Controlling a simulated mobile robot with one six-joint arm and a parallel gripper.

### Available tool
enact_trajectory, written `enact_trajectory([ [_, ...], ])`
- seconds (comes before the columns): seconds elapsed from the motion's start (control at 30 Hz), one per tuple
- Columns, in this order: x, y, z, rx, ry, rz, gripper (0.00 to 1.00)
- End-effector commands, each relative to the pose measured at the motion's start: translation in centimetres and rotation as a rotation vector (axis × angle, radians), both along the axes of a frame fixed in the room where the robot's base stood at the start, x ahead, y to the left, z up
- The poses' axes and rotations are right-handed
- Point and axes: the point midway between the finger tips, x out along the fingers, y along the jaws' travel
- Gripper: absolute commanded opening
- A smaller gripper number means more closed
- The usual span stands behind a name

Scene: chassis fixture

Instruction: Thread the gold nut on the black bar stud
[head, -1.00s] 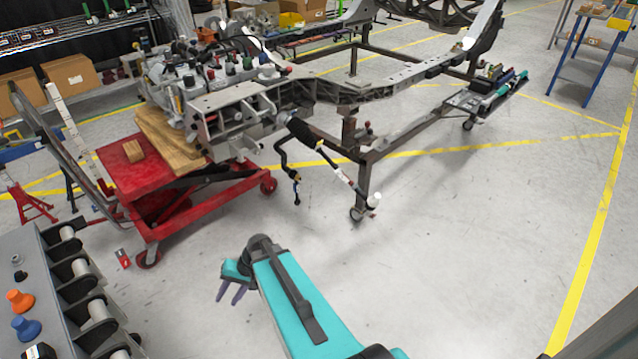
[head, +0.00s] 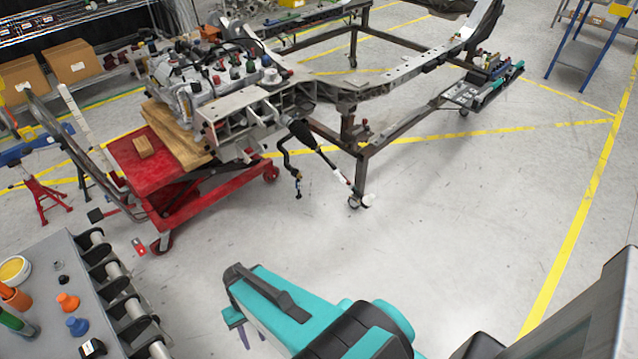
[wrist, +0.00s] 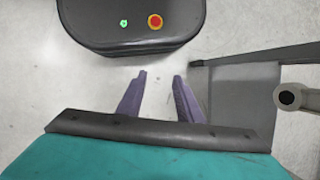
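My gripper (head: 242,338) is in the lower middle of the head view, partly hidden by my arm. In the wrist view its two purple fingers (wrist: 160,77) are apart with bare floor between them. They hold nothing. A curved black bar (head: 286,165) hangs below the front of the chassis in the head view, well beyond my gripper. Its lower end (head: 298,191) is too small to make out the stud clearly. I cannot pick out a gold nut in either view.
A grey bench (head: 50,262) at lower left holds orange and blue knob-shaped pieces and a yellow-topped tub (head: 14,270). A red lift cart (head: 150,175) stands under the engine. A ribbed black boot with a rod (head: 305,135) projects beside the bar. The floor (head: 430,230) at right is clear.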

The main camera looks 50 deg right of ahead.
Motion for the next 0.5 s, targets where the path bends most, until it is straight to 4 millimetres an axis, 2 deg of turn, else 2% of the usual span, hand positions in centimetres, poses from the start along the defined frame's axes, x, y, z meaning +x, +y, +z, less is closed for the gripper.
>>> enact_trajectory([
  [0.03, -1.2, 0.3, 1.5, -0.014, 0.020, 0.034, 0.33],
  [0.2, -4.5, 0.3, 3.3, -0.063, 0.077, 0.136, 0.33],
  [0.33, -6.4, 0.1, 4.3, -0.093, 0.110, 0.198, 0.33],
  [0.5, -7.6, -0.1, 4.9, -0.117, 0.133, 0.244, 0.33],
])
